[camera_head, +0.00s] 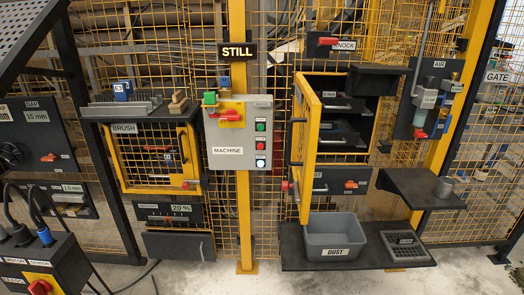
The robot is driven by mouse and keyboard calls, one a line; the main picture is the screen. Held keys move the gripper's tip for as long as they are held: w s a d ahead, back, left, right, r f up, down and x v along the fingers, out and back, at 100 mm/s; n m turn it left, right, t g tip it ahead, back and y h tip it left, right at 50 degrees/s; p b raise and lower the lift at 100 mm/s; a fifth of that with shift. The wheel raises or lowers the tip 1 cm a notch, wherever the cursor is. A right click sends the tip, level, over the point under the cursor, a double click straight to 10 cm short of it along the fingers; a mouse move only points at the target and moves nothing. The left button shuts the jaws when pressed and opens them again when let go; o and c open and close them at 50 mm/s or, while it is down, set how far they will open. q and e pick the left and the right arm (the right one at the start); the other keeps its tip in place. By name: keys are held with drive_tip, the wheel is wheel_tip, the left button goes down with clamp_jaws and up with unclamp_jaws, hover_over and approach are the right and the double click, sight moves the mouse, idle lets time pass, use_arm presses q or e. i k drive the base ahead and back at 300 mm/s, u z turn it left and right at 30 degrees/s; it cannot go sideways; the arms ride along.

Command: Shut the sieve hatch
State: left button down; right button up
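A yellow-framed mesh hatch (306,130) stands swung open toward me at the left side of a dark cabinet (378,80). I take it to be the sieve hatch, but I cannot read such a label on it. It has a black upright handle (292,140) and a red-tipped latch (287,186) low on its face. The cabinet opening behind shows dark drawers or trays (340,135) with small labels. Neither my left nor my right gripper is in view.
A grey DUST bin (332,225) stands on a dark shelf below the open hatch, with a grid tray (403,240) beside it. The MACHINE box (238,165) is left of the hatch. A second yellow hatch marked BRUSH (125,142) is shut. A small shelf (405,190) juts out right.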

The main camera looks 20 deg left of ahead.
sight(303, 176)
drive_tip(key=u, duration=0.8)
drive_tip(key=i, duration=1.35)
drive_tip(key=z, duration=0.55)
drive_tip(key=k, duration=1.25)
drive_tip(key=u, duration=0.2)
drive_tip(key=i, duration=0.45)
drive_tip(key=z, duration=0.05)
